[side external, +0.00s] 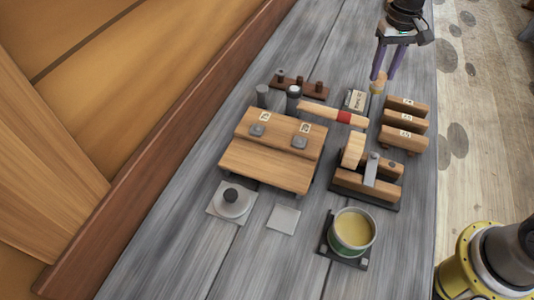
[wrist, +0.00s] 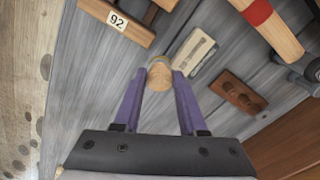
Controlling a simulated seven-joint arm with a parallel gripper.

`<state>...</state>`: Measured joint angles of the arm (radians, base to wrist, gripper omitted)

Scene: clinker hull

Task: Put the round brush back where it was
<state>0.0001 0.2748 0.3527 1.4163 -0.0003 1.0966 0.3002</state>
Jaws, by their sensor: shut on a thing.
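My gripper (side external: 384,76) is at the top right of the side view, pointing down, with its purple fingers shut on a short, pale wooden, round-ended piece (side external: 377,86), which looks like the round brush. In the wrist view the round wooden end of this brush (wrist: 160,77) sits between the fingertips (wrist: 158,82). Its lower end is hard to make out, and I cannot tell whether it touches the bench.
Numbered wooden blocks (side external: 404,122) stand to the right. A red-banded wooden bar (side external: 325,113) lies near the card. A dark peg rack (side external: 313,92), a wooden stand (side external: 262,165), a clamp-like block (side external: 365,178) and an open tin (side external: 350,244) crowd the bench. The bench's left strip is clear.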

